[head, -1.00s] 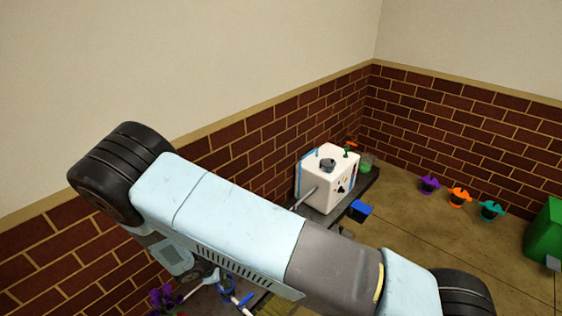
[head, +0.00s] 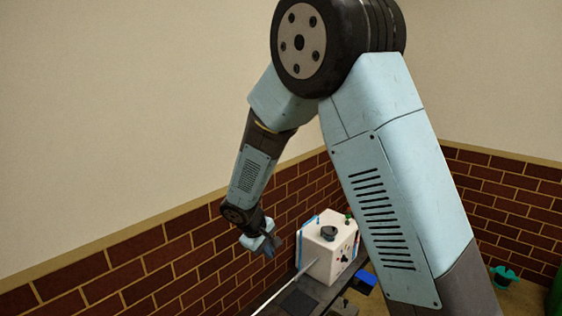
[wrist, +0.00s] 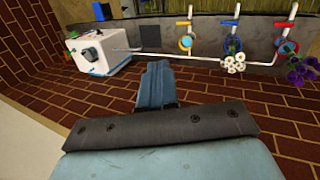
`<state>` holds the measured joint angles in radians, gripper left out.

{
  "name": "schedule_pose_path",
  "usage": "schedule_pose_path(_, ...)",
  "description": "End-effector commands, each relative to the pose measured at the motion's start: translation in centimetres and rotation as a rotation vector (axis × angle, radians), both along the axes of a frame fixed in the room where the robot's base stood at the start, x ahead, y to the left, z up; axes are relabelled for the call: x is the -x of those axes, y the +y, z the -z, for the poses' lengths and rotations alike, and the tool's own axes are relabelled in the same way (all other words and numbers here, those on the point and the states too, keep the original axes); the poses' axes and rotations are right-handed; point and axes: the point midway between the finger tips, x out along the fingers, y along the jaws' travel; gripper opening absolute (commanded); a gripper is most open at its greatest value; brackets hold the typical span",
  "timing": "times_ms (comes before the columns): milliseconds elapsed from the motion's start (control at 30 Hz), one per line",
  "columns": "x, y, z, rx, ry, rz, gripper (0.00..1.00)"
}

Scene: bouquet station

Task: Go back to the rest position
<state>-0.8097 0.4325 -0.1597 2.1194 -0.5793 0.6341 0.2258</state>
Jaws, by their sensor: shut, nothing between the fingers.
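My gripper (head: 272,246) hangs from my raised, bent arm in the head view, just left of the white machine and in front of the brick wall. In the wrist view its fingers (wrist: 157,82) are together with nothing between them. It is apart from the white machine (head: 328,247), which also shows at the left of the wrist view (wrist: 103,50).
The dark bench (head: 297,302) runs below. The wrist view shows a white pipe (wrist: 205,57) with coloured rings, white flowers (wrist: 233,64) and purple flowers (wrist: 297,78). A blue box (head: 365,278) and a teal pot (head: 503,274) stand to the right. Brick wall (head: 185,262) lies behind.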

Motion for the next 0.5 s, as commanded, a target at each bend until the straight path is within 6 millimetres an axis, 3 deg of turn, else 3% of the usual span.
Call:
schedule_pose_path(100,0.0,-2.9,-3.6,-0.050,-0.014,0.077,0.00)
schedule_pose_path(500,2.6,-12.0,-13.3,-0.204,-0.061,0.306,0.00)
